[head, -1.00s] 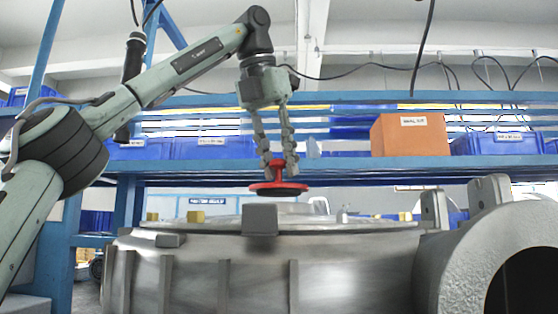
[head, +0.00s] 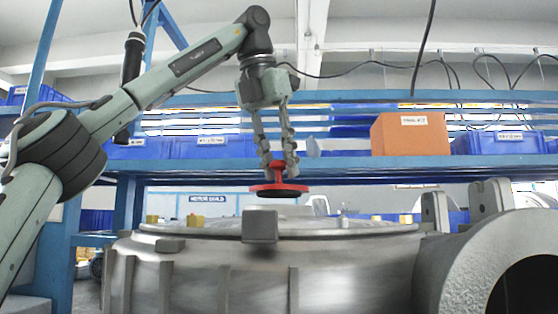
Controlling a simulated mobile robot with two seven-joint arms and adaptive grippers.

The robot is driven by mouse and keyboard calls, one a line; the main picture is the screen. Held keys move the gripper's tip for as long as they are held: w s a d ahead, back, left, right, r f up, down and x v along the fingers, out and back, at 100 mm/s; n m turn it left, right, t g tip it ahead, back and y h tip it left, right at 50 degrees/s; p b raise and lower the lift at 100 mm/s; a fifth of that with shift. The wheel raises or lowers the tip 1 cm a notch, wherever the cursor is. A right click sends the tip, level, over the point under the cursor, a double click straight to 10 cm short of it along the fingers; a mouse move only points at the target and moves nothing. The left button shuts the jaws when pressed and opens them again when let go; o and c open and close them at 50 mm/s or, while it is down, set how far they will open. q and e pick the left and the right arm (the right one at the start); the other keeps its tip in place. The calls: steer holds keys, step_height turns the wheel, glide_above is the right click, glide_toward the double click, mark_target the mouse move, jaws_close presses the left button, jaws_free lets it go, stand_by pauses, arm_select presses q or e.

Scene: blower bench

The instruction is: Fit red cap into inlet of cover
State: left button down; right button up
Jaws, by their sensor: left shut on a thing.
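The red cap (head: 279,188) is a flat red disc with a raised grip on top and a dark underside. My left gripper (head: 278,168) points down and is shut on the cap's grip. It holds the cap level, a little above the grey metal cover (head: 340,228), with a gap between them. The cover lies on top of the large blower housing (head: 340,270). The inlet opening is not visible from this low angle. My right gripper is not in view.
A grey block (head: 260,226) stands at the housing's front rim below the cap. Upright lugs (head: 490,198) and a wide round pipe mouth (head: 500,270) are at the right. Behind are blue shelves (head: 350,168) with an orange box (head: 410,134) and blue bins (head: 210,146).

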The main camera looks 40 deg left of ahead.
arm_select(q)
steer(key=shift+f+b, duration=0.85)
steer(key=shift+f, duration=0.2)
steer(key=c, duration=1.1)
jaws_free()
steer(key=shift+r, duration=0.1)
steer(key=shift+v, duration=3.7)
